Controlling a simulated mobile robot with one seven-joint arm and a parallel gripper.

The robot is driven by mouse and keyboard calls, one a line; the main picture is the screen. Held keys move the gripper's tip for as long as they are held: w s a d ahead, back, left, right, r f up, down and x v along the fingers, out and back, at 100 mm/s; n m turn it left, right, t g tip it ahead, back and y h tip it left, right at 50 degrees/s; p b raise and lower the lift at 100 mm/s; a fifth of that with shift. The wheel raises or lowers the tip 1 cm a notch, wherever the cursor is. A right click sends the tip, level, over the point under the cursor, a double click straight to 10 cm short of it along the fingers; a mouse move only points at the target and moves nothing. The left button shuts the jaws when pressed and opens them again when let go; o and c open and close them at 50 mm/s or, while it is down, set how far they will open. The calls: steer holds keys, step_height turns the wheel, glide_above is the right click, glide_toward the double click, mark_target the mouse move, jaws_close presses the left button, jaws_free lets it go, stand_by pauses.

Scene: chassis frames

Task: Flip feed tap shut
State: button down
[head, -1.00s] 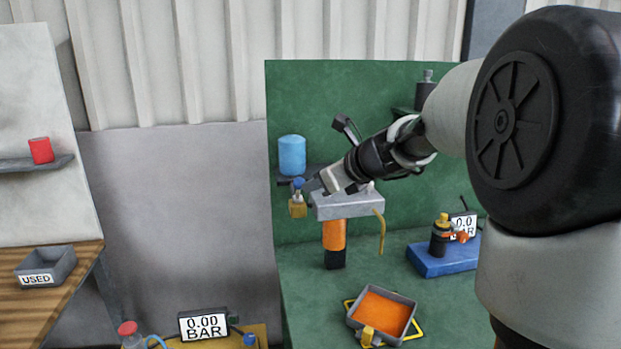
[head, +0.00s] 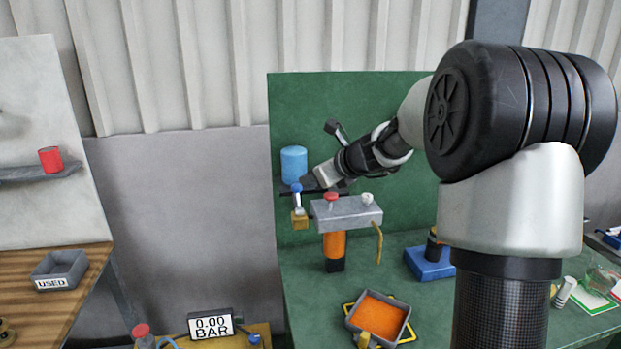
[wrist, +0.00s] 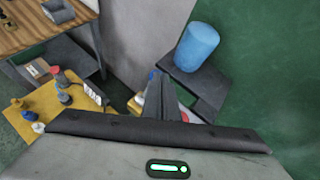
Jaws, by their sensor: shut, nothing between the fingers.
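A tap with a blue-tipped, pale upright lever (head: 297,199) on a brass block (head: 299,221) stands at the left end of a grey manifold (head: 345,213). No label shows that it is the feed tap. The manifold has a red knob (head: 331,197) and a white knob (head: 367,198) on top. My gripper (head: 306,185) is shut and empty, just right of the blue tip and above the manifold's left end. Contact with the lever cannot be told. In the wrist view the blue tip (wrist: 153,75) shows beside my fingers, with the lever's lower part partly hidden.
A blue cylinder (head: 293,164) stands on a dark shelf close behind my gripper. An orange-filled tray (head: 354,324) lies on the green bench below. A gauge reading 0.00 BAR (head: 211,325) stands lower left. The green back panel (head: 330,100) rises behind.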

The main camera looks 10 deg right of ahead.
steer(key=shift+r, duration=0.15)
steer(key=shift+r+p, duration=0.7)
steer(key=shift+p, duration=0.1)
steer(key=s+d+r+p, duration=0.1)
steer(key=d+r+p, duration=0.2)
steer(key=d+r, duration=0.3)
steer(key=shift+r+p, duration=0.4)
steer(key=shift+r, duration=2.4)
